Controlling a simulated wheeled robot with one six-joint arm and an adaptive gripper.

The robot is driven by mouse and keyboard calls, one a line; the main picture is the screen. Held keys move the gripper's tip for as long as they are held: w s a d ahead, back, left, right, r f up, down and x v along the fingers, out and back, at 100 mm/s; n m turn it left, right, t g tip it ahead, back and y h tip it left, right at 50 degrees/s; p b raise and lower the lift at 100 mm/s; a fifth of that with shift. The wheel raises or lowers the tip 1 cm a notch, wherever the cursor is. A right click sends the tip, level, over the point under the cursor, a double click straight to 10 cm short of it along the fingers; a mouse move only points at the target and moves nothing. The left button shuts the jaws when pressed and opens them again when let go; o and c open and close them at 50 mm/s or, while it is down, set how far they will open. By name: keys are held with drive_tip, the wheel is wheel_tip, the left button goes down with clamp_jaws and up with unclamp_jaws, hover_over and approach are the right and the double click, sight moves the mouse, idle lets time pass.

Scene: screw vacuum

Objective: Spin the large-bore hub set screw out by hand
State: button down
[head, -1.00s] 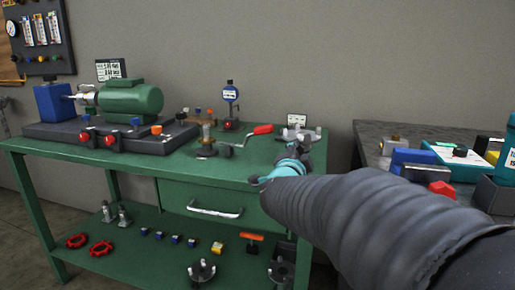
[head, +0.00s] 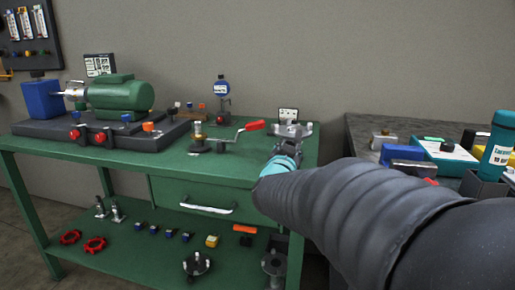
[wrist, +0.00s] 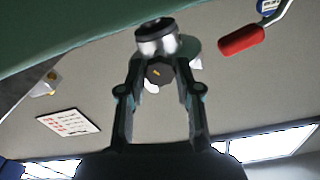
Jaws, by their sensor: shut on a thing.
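The large-bore hub (wrist: 155,36), a silver ring with a dark bore, shows at the top centre of the wrist view. In the head view my gripper (head: 287,150) is at the right end of the green bench (head: 160,169), in front of a silver fixture (head: 292,130). The set screw cannot be made out there.
A crank with a red handle (head: 251,126) stands left of my gripper; the handle (wrist: 242,40) also shows in the wrist view. A dial gauge (head: 221,90) and green motor (head: 120,96) stand farther left. A dark table (head: 362,130) with several boxes is at the right.

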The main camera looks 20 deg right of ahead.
drive_tip(key=shift+n, duration=0.5)
drive_tip(key=c, duration=0.8)
unclamp_jaws()
drive_tip(key=v, duration=1.2)
